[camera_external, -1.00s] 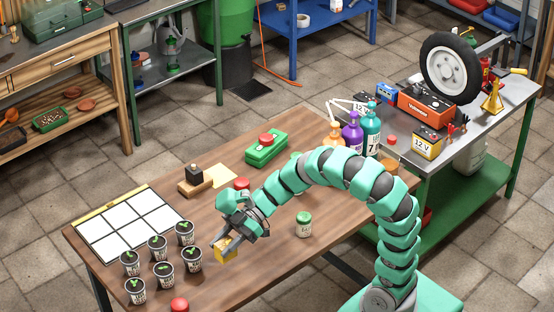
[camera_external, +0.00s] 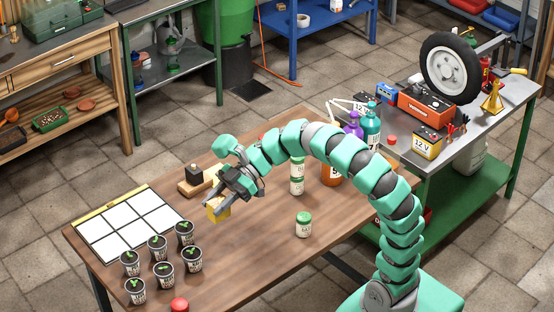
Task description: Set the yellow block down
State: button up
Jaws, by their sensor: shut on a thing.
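The yellow block (camera_external: 219,208) is held between the fingers of my gripper (camera_external: 222,198), over the middle-left part of the wooden table (camera_external: 250,265). The block looks raised above the tabletop, but the exact gap is hard to tell. My gripper is shut on it and points down to the left. The fingers hide part of the block.
A white grid sheet (camera_external: 122,228) lies at the table's left, with several potted seedlings (camera_external: 164,270) in front of it. A green-lidded jar (camera_external: 303,225) stands to the right. A dark block on a wooden base (camera_external: 193,180) is behind my gripper. The front middle is clear.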

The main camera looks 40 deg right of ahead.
jog(key=w+d+r+m+t+p, duration=0.1)
jog(key=w+d+r+p, duration=0.15)
jog(key=w+d, duration=0.35)
jog(key=w+d+r+t+p, duration=0.1)
jog(key=w+d+p, duration=0.3)
jog(key=w, duration=0.5)
jog(key=w+d+r+m+t+p, duration=0.1)
jog(key=w+d+m+p, duration=0.15)
jog(key=w+d, duration=0.55)
jog(key=w+d+m+t+p, duration=0.1)
jog(key=w+d+t+p, duration=0.2)
jog(key=d, duration=1)
jog(key=w+d+f+m+t+h+p, duration=0.1)
jog(key=w+d+p, duration=0.1)
jog(key=d, duration=0.7)
jog(key=w+d+f+m+h+p, duration=0.1)
jog(key=w+d+p, duration=0.2)
jog(key=d, duration=0.6)
jog(key=s+d+f+m+t+h+p, duration=0.1)
jog(key=d+f+p, duration=0.1)
jog(key=d, duration=0.7)
jog(key=s+d+f+m+t+h+p, duration=0.1)
jog(key=d+m+t+p, duration=0.1)
jog(key=d, duration=0.7)
jog(key=shift+s+a+f, duration=0.1)
jog(key=shift+f, duration=10.75)
jog(key=shift+f, duration=0.1)
jog(key=o, duration=1)
